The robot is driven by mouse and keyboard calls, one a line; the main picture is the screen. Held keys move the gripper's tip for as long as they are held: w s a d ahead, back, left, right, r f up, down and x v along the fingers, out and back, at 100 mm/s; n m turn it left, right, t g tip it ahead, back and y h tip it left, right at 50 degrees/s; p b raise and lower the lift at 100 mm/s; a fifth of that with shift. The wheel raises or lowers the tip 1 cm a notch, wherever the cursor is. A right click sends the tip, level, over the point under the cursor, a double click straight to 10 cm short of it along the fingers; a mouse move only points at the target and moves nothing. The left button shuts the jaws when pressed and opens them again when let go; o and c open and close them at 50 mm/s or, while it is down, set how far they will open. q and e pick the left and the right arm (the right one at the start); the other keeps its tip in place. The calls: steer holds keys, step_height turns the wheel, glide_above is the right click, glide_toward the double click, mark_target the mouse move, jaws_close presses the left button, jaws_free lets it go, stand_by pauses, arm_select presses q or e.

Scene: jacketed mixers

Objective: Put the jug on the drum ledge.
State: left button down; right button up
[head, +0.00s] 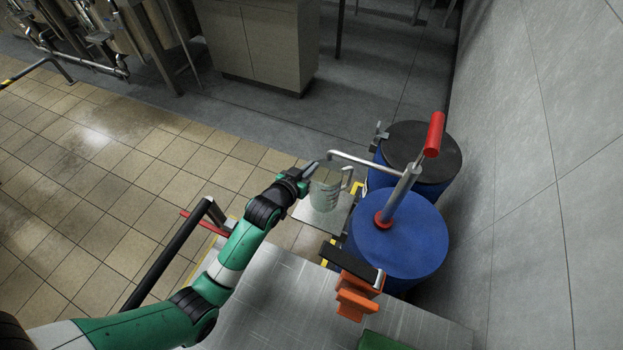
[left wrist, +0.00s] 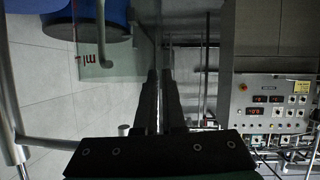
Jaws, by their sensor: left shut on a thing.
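The clear jug (head: 325,193) with markings on its wall and a light handle appears upright in the head view. My left gripper (head: 312,167) is shut on the jug at its upper left side. In the left wrist view the clear jug wall (left wrist: 118,58) with red lettering is at the tips of the fingers (left wrist: 160,76). The grey drum ledge (head: 308,217) is beside the blue drum (head: 415,248), and the jug overlaps it in the head view. I cannot tell whether the jug touches the ledge. My right gripper is not in view.
A pump with a grey spout (head: 352,159) and red handle (head: 435,134) stands on the blue drum, its spout close to my gripper. A second drum with a dark lid (head: 420,150) is behind. An orange bracket (head: 356,300) and metal table (head: 270,305) are in front.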

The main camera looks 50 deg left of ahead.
arm_select(q)
steer(key=shift+f+b, duration=0.8)
steer(key=shift+f, duration=1)
steer(key=shift+f, duration=0.2)
steer(key=c, duration=1)
jaws_free()
steer(key=p+v, duration=0.4)
steer(key=v, duration=0.8)
steer(key=shift+r+p, duration=0.25)
steer(key=shift+p, duration=0.1)
